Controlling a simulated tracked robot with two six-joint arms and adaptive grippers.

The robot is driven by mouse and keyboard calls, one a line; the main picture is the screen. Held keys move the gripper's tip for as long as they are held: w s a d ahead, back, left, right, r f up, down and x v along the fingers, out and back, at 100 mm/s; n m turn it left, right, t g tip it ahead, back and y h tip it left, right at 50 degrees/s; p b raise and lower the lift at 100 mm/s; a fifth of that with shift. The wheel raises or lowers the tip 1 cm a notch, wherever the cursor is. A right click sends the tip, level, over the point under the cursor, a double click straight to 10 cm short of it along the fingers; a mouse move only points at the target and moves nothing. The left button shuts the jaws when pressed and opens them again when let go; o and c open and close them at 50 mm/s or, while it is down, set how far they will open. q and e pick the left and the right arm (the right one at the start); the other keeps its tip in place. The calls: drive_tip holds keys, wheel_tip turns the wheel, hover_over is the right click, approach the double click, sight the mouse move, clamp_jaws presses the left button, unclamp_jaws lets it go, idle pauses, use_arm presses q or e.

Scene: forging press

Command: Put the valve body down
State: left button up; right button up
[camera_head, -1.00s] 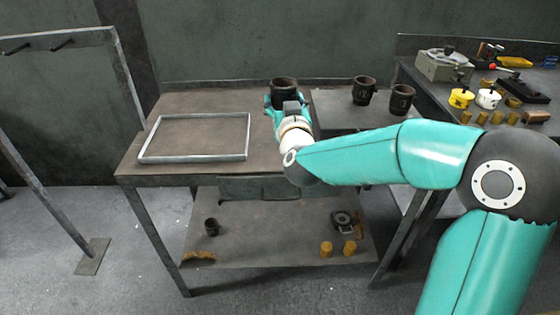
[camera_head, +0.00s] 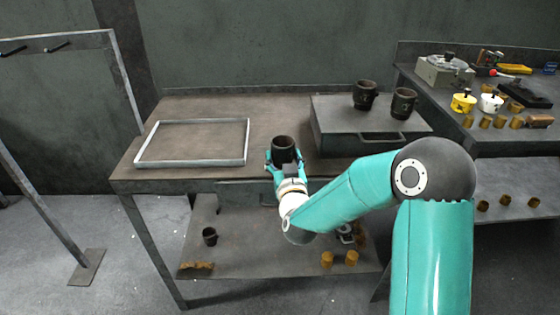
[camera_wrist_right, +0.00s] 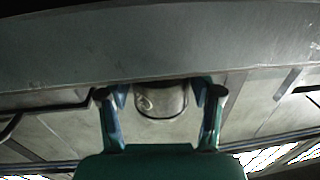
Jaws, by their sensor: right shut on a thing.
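The valve body (camera_head: 283,147) is a dark, open-topped cup shape held upright in my right gripper (camera_head: 283,163). It is over the front part of the brown table, right of a thin metal rectangular frame (camera_head: 247,140). In the right wrist view the valve body (camera_wrist_right: 160,101) shows between the two fingers of the gripper (camera_wrist_right: 160,95). I cannot tell whether its base touches the tabletop. My left gripper is not in view.
Two similar dark bodies (camera_head: 365,94) (camera_head: 403,103) stand on a grey case (camera_head: 350,130) at the table's right. The metal frame is empty. A lower shelf (camera_head: 240,250) holds small parts. A side bench (camera_head: 500,133) at right holds several parts and tools.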

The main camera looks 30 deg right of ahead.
drive_tip(key=o, duration=1.1)
drive_tip(key=shift+s, duration=0.1)
drive_tip(key=b+v, duration=1)
drive_tip(key=v, duration=0.1)
drive_tip(key=shift+s+a+b, duration=0.25)
drive_tip(key=shift+s+b, duration=0.05)
drive_tip(key=shift+s, duration=0.05)
drive_tip(key=shift+r, duration=0.1)
